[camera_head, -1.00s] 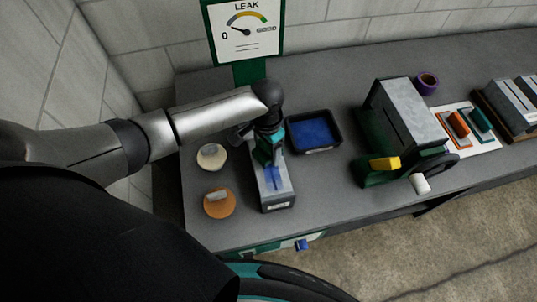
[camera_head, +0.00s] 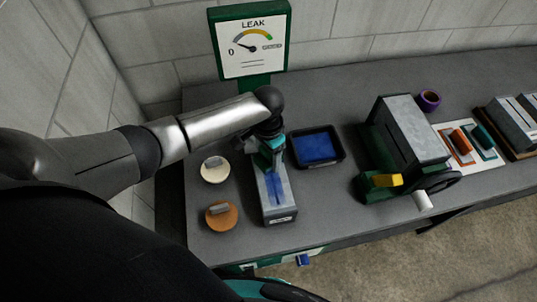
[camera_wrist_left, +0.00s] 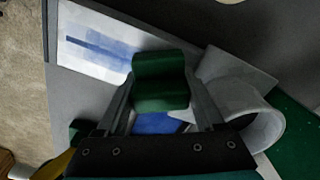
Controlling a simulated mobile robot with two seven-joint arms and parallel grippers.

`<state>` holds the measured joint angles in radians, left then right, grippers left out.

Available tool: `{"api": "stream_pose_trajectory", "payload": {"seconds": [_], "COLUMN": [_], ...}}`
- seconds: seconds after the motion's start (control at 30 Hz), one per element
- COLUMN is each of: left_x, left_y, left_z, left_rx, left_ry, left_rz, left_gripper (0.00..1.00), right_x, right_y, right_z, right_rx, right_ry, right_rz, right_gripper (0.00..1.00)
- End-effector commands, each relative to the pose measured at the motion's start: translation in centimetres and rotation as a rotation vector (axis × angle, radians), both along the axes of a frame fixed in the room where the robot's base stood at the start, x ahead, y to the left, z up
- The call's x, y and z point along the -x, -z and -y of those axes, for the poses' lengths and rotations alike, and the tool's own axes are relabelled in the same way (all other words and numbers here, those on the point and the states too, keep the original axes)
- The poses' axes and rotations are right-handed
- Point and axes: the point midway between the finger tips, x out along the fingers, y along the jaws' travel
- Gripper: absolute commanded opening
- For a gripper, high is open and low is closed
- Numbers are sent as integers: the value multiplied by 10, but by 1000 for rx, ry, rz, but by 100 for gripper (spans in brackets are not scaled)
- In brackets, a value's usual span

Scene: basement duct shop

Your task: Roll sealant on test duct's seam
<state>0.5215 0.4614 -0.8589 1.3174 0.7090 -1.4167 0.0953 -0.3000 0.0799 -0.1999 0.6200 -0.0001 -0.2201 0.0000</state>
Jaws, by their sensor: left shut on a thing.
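The test duct (camera_head: 281,212) is a grey box lying lengthwise on the bench, with a blue sealant streak along its top. My left gripper (camera_head: 271,152) is over the duct's far part. In the left wrist view it is shut on a green handle (camera_wrist_left: 160,80), seemingly the roller's. A blue patch (camera_wrist_left: 158,123) shows below the handle; I cannot tell whether it is roller or sealant. The duct top with its blue streak (camera_wrist_left: 95,45) is at upper left there. Contact between roller and duct is hidden. My right gripper is not in view.
A black tray with blue contents (camera_head: 343,158) stands right of the duct. A cream disc (camera_head: 215,175) and an orange disc (camera_head: 222,222) lie left. A leak gauge (camera_head: 250,42) stands behind. A green-and-grey cranked machine (camera_head: 412,130) stands further right.

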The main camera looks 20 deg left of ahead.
Motion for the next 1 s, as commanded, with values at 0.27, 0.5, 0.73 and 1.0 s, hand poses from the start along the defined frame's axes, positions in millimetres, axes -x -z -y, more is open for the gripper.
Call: {"api": "stream_pose_trajectory", "payload": {"seconds": [0.27, 0.5, 0.73, 1.0], "left_x": [9, 21, 39, 51], "left_y": [-8, -6, -4, -3], "left_z": [6, 15, 27, 35], "left_rx": [-13, -12, -10, -9], "left_ry": [-5, -3, -1, -1], "left_rz": [28, 22, 19, 19], "left_gripper": [25, 25, 25, 25], "right_x": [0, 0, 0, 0], "right_y": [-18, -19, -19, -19], "right_z": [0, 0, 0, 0], "right_rx": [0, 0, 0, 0], "right_ry": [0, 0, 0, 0], "right_rz": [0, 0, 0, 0], "right_gripper": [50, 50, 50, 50]}}
